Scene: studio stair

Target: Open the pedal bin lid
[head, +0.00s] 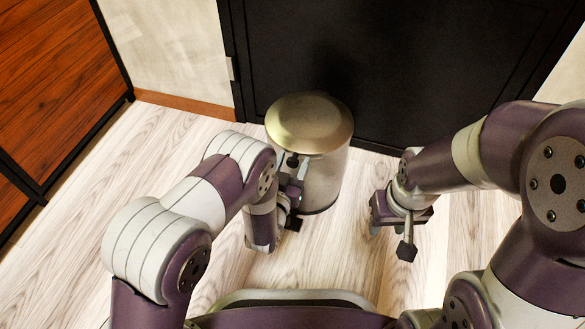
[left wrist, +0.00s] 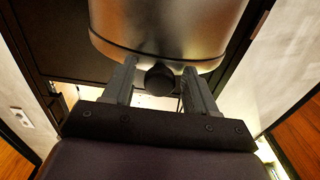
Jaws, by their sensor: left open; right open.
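The pedal bin (head: 322,182) is a metallic cylinder standing on the floor in front of a dark door. Its domed, brassy lid (head: 308,122) is down. My left gripper (head: 291,222) is low at the bin's front left side, partly hidden by its own wrist. In the left wrist view its open fingers stand either side of a dark round piece (left wrist: 160,78) at the bin's dark rim (left wrist: 112,52). It may be the pedal; I cannot tell whether the fingers touch it. My right gripper (head: 382,224) is open and empty, right of the bin and apart from it.
The dark door (head: 400,70) stands close behind the bin. A wooden cabinet (head: 55,85) is at the far left, beside a pale wall (head: 175,50). The pale wood floor (head: 335,255) is clear between my arms.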

